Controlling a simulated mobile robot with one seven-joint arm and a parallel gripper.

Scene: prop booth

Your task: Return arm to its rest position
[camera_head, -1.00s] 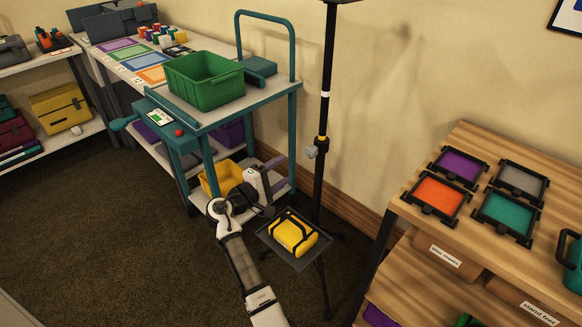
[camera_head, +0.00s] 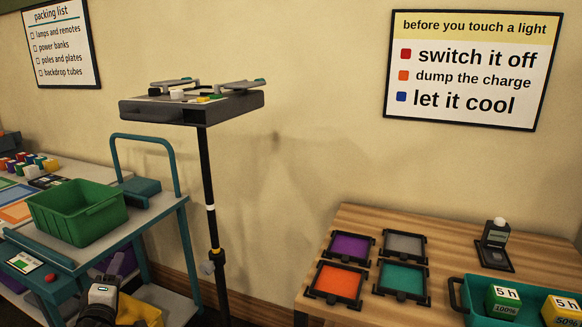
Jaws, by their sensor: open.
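My gripper (camera_head: 102,292) shows at the bottom left of the head view, in front of the lower part of the teal cart (camera_head: 146,222). Its grey-and-white body and some dark parts of my arm are seen there, and the picture's lower edge cuts off the rest of the arm. The gripper is open, and I see no object held in it. The fingertips are small and hard to make out.
A green bin (camera_head: 78,212) stands on the cart. A black stand pole (camera_head: 209,190) rises beside it, carrying a dark tray (camera_head: 190,108). At right, a wooden table (camera_head: 366,222) holds coloured framed panels and a teal crate (camera_head: 470,296). Floor room is out of view.

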